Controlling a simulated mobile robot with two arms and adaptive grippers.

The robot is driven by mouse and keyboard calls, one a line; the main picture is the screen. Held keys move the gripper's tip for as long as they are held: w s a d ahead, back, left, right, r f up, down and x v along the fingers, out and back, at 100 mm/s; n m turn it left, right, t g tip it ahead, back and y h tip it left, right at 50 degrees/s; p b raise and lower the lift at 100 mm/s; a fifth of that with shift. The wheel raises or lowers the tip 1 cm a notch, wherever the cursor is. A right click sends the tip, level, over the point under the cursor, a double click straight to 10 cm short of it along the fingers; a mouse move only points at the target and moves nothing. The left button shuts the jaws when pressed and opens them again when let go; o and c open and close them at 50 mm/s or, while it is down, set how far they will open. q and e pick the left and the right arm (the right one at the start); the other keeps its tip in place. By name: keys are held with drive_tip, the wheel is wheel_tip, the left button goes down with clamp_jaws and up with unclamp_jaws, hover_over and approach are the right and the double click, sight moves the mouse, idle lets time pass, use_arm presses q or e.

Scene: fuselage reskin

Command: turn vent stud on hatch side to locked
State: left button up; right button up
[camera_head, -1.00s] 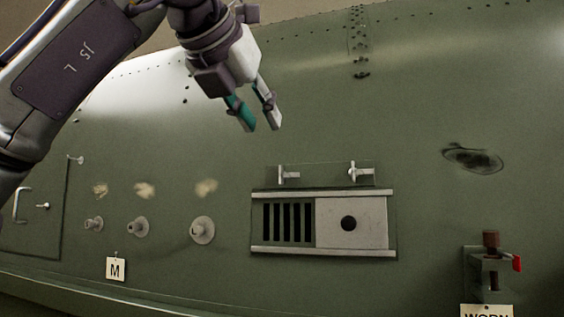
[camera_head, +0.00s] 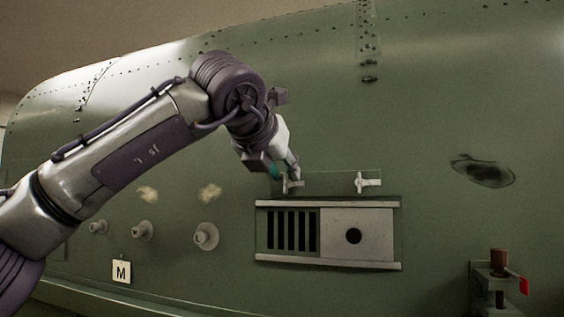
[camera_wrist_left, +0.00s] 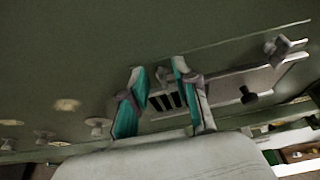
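Two silvery T-shaped studs sit on a strip above the vent. The left vent stud (camera_head: 293,186), on the hatch side, is partly covered by my left gripper (camera_head: 284,174). The right vent stud (camera_head: 368,181) is clear of it and also shows in the left wrist view (camera_wrist_left: 279,49). The vent (camera_head: 359,219) has dark slots on its left and a plain plate with a round black spot on its right. In the left wrist view my gripper (camera_wrist_left: 158,72) has its teal-padded fingers apart. I cannot tell whether they touch the left stud. My right gripper is not in view.
Several round fittings (camera_head: 206,236) and an M tag (camera_head: 122,271) are left of the vent on the green fuselage (camera_head: 420,120). A dark worn patch (camera_head: 483,170) and a clamp with a red tab (camera_head: 498,270) are at right. My arm covers the left side.

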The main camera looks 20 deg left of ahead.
sight(294, 184)
use_arm(q)
clamp_jaws()
drive_tip(key=shift+d, duration=0.1)
idle(0.4)
drive_tip(key=shift+d+f+m+t+y+b, duration=0.5)
drive_tip(key=shift+m+y+b, duration=0.8)
drive_tip(key=shift+m, duration=0.95)
drive_tip(key=shift+d+f+m+t+y+b, duration=0.3)
drive_tip(key=shift+m+t+y+b, duration=0.5)
drive_tip(key=shift+m+b, duration=1.1)
drive_tip(key=shift+d+f+m+t+y+b, duration=0.45)
drive_tip(key=shift+m+y+b, duration=0.75)
drive_tip(key=shift+m, duration=1.35)
unclamp_jaws()
